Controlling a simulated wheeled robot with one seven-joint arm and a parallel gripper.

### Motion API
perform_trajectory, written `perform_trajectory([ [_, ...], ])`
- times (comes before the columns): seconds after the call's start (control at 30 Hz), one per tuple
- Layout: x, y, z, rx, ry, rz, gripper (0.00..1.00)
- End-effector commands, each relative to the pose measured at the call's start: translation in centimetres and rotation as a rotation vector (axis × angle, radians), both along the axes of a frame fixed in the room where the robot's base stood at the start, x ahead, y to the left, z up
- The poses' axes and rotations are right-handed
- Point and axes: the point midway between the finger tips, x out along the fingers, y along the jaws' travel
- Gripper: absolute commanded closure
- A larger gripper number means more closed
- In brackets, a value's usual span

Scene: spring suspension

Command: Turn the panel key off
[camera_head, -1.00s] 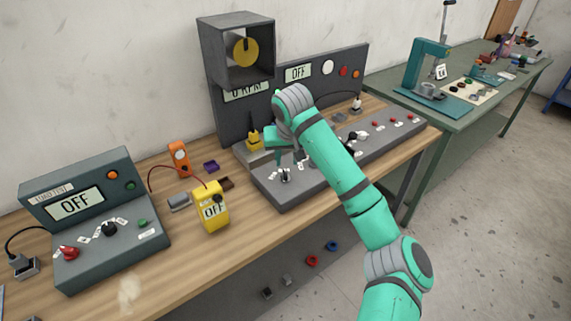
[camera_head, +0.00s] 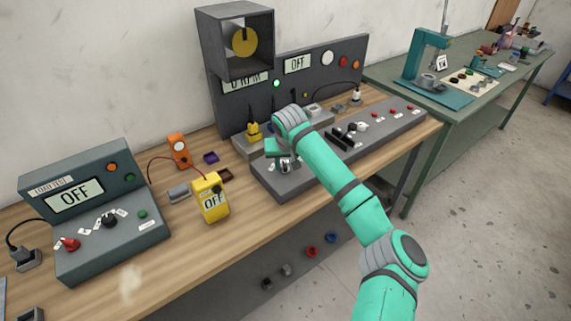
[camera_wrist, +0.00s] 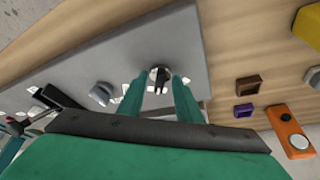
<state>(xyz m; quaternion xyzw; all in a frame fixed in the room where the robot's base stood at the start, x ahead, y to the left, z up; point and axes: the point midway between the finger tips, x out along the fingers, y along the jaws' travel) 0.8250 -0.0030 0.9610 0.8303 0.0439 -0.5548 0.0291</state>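The panel key (camera_wrist: 159,75) is a small dark handle on a round light base, set in the sloped grey control panel (camera_head: 287,190). White labels surround it. My gripper (camera_wrist: 160,82) points down at it, open, with its teal fingers on either side of the key; contact cannot be told. In the head view my gripper (camera_head: 281,162) is low over the near left part of the panel and partly hides the key (camera_head: 286,168). A display on the upright board (camera_head: 297,65) reads OFF, and another, partly covered, reads 0 RPM.
Black levers (camera_head: 345,137) and several red buttons stand farther right on the panel. A tester box (camera_head: 95,205) reading OFF sits at the far left. Bare wood lies in front.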

Motion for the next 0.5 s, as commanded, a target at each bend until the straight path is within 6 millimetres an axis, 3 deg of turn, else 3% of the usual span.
perform_trajectory([
  [0.1, 0.00, -0.01, 0.01, 0.000, 0.000, 0.000, 0.69],
  [0.23, -0.01, -0.02, 0.02, 0.000, 0.000, 0.000, 1.00],
  [0.5, -0.01, -0.04, 0.03, 0.001, 0.000, 0.008, 1.00],
])
